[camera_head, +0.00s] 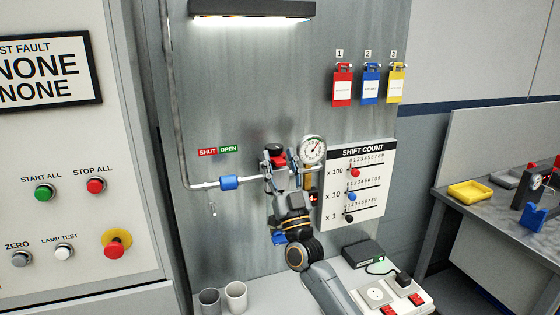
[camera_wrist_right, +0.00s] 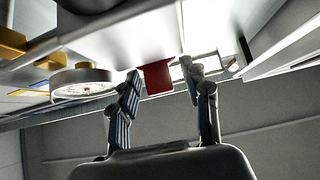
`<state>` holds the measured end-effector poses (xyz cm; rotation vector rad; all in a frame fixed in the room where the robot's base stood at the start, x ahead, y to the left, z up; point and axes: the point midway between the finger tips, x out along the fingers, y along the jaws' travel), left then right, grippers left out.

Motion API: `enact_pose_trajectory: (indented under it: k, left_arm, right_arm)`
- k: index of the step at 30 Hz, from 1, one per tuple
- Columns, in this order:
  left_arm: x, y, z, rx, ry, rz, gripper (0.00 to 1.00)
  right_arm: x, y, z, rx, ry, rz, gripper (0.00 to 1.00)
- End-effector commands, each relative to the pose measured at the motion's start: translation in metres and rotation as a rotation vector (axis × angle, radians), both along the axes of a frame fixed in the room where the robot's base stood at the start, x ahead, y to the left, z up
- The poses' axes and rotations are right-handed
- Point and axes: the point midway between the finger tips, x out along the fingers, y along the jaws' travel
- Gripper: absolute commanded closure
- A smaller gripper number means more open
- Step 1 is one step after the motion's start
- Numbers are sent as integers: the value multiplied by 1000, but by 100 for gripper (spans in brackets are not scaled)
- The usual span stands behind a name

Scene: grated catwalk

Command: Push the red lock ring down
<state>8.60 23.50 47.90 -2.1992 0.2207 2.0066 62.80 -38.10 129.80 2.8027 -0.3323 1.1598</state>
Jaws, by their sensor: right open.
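A small red part with dark edges, which looks like the red lock ring (camera_head: 277,149), shows between the fingertips of my right gripper (camera_head: 282,162) on the grey wall panel. Most of what it sits on is hidden behind the gripper. In the right wrist view a red block (camera_wrist_right: 157,78) lies between the two spread fingers of the right gripper (camera_wrist_right: 161,76), near the tips. The right gripper is open around it, and I cannot tell whether a finger touches it. My left gripper is not in view.
A round gauge (camera_head: 312,150) is close to the right of the gripper. A pipe with a blue handle (camera_head: 229,183) runs in from the left under the SHUT/OPEN sign (camera_head: 218,151). The SHIFT COUNT board (camera_head: 372,205) is at the right. Cups (camera_head: 236,297) stand below.

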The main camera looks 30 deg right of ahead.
Motion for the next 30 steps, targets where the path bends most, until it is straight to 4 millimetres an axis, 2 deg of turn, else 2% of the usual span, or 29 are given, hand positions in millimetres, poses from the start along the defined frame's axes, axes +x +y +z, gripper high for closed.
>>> enact_pose_trajectory:
  k: [1, 7, 13, 18, 26, 27, 30]
  left_arm:
    - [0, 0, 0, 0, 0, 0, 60]
    - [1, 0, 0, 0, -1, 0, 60]
    - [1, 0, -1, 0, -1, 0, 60]
    - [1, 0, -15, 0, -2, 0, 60]
    - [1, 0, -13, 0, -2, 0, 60]
    - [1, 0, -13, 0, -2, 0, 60]
    - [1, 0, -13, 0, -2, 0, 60]
  right_arm:
    - [0, 0, 0, 0, 0, 0, 59]
    - [0, 0, 0, 0, 0, 0, 100]
    - [0, 0, -1, 0, 0, 0, 100]
    - [0, 0, -20, 2, 2, 0, 100]
    - [1, 0, -21, 0, 7, 1, 100]
    - [1, 0, -21, 0, 7, 1, 71]
    - [1, 0, -21, 1, 6, 1, 53]
